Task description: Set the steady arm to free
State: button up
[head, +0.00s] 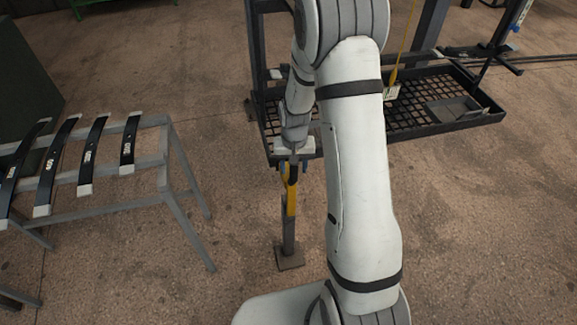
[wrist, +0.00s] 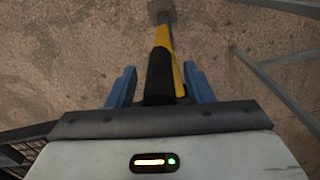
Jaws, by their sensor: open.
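A yellow arm with a black grip, which looks to be the steady arm (head: 291,198), stands at a grey post with a square foot on the floor. In the wrist view the yellow arm (wrist: 162,38) runs up and away from the black grip (wrist: 160,74). My gripper (head: 289,166) is open at the arm's upper end. In the wrist view its blue fingers (wrist: 160,86) stand on either side of the black grip, with the right finger close to the yellow edge. I cannot tell whether either finger touches. No free or set marking is readable.
A grey metal stand (head: 120,205) with several dark, numbered leaf springs is at the left. A black mesh rack (head: 425,118) with a small tray stands behind my arm, and a yellow cord with a tag (head: 393,92) hangs there. The front right floor is clear.

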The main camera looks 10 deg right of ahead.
jog(key=shift+c, duration=0.4)
grip_shut()
